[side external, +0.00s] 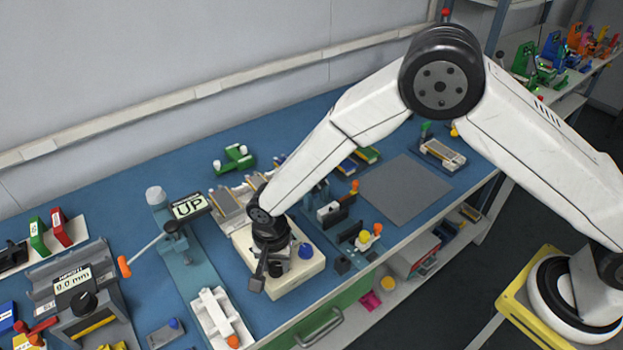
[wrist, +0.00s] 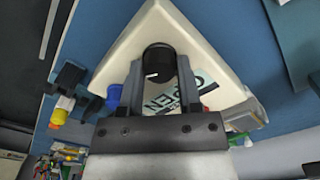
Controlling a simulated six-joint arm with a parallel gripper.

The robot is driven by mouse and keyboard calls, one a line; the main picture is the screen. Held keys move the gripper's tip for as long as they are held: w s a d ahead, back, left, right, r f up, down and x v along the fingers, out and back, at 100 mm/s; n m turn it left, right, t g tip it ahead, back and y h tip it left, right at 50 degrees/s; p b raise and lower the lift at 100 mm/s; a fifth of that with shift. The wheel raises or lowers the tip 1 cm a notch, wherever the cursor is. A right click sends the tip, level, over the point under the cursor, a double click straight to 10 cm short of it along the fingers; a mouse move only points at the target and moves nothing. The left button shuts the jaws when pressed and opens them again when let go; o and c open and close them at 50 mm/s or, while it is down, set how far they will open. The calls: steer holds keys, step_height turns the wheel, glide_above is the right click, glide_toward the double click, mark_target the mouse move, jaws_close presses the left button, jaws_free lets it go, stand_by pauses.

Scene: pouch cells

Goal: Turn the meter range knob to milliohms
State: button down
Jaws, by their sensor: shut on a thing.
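The meter is a cream box on the blue bench, in the side external view (side external: 297,281) and filling the upper middle of the wrist view (wrist: 201,34). Its black round range knob (wrist: 157,58) has a short white mark pointing left in the wrist view. My gripper (wrist: 159,68) is shut on the knob, a finger on each side; the gripper (side external: 268,268) also shows over the meter in the side external view, where it hides the knob. A display with large dark letters (wrist: 165,100) is partly hidden behind the fingers. I cannot read the range labels.
A blue round part (side external: 306,251) sits at the meter's right. A teal press with an "UP" sign (side external: 188,207) stands close on the left. Black fixtures with orange and yellow parts (side external: 366,238) stand on the right. A grey mat (side external: 391,190) lies bare farther right.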

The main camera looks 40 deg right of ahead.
mark_target(276, 265)
steer(key=shift+c, duration=1.4)
jaws_free()
steer(key=shift+r, duration=0.1)
steer(key=shift+r, duration=3.85)
steer(key=s+d+r+n+t, duration=0.1)
steer(key=s+d+r+n, duration=0.15)
steer(key=d, duration=0.55)
steer(key=s+d+r+n, duration=0.15)
steer(key=d+r, duration=0.25)
steer(key=d, duration=0.4)
steer(key=s+d+r+n+t, duration=0.1)
steer(key=s+d+n, duration=0.3)
steer(key=s+d, duration=0.5)
steer(key=shift+d+r+t, duration=0.3)
steer(key=shift+d, duration=0.45)
